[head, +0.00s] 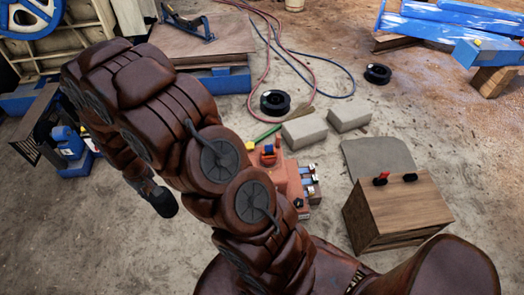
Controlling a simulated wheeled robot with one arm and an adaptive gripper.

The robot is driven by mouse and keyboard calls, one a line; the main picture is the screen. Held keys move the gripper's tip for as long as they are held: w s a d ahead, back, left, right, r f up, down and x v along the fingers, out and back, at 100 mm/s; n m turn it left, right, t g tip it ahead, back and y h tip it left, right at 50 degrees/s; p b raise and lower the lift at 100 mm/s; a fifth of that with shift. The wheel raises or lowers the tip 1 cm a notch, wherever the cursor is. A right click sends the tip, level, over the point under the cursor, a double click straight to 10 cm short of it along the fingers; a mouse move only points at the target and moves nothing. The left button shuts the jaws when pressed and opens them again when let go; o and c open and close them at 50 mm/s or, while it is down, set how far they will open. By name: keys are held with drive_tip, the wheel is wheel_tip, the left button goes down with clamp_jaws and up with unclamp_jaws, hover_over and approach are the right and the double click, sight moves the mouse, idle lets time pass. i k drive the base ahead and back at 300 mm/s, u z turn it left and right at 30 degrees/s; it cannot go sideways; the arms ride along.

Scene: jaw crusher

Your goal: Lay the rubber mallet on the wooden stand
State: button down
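A box-like wooden stand (400,212) is on the floor at the right, with a small red-and-black item (381,179) and a small black item (410,177) on its top. My brown arm crosses the left and middle of the view. A black rounded piece (163,202) shows at the arm's far end, above the floor and well left of the stand. I cannot tell whether it is the mallet's head or part of my gripper. I cannot make out the fingers, and no mallet is clearly visible elsewhere.
An orange toolbox (290,183) with tools stands left of the stand. Grey blocks (304,130), a grey mat (378,158) and black reels (275,102) lie behind. Hoses cross the back floor. A wooden-topped platform (205,42) and blue machine parts (440,25) are farther back.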

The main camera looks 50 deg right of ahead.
sight(409, 211)
drive_tip(key=u, duration=0.45)
drive_tip(key=k, duration=1)
drive_tip(key=z, duration=0.6)
drive_tip(key=k, duration=0.9)
drive_tip(key=z, duration=0.75)
